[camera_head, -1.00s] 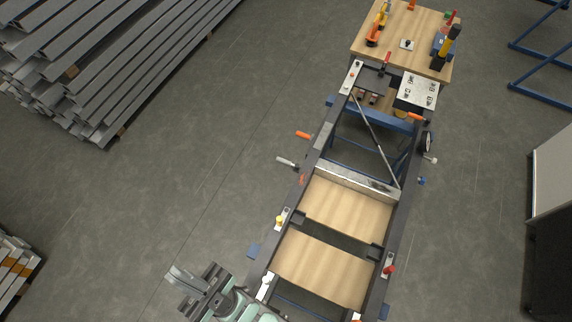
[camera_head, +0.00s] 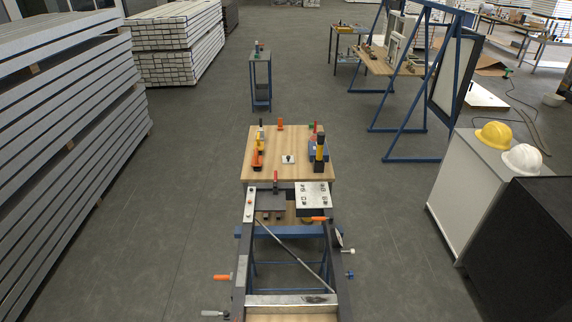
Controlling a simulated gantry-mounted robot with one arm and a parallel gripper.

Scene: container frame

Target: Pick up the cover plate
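A light metal plate (camera_head: 313,197) with several dark holes or fittings lies flat across the right side of the frame's far end; it looks like the cover plate. A smaller dark plate (camera_head: 270,201) sits left of it, beside a red-handled clamp (camera_head: 275,182). A small pale plate with a dark knob (camera_head: 288,159) lies on the wooden table just beyond. I cannot tell for certain which of these is the cover plate. My gripper is not in view.
Tools stand on the wooden table (camera_head: 262,171). Metal stacks (camera_head: 70,130) line the left; a cabinet with helmets (camera_head: 493,135) stands right. Floor on both sides is clear.

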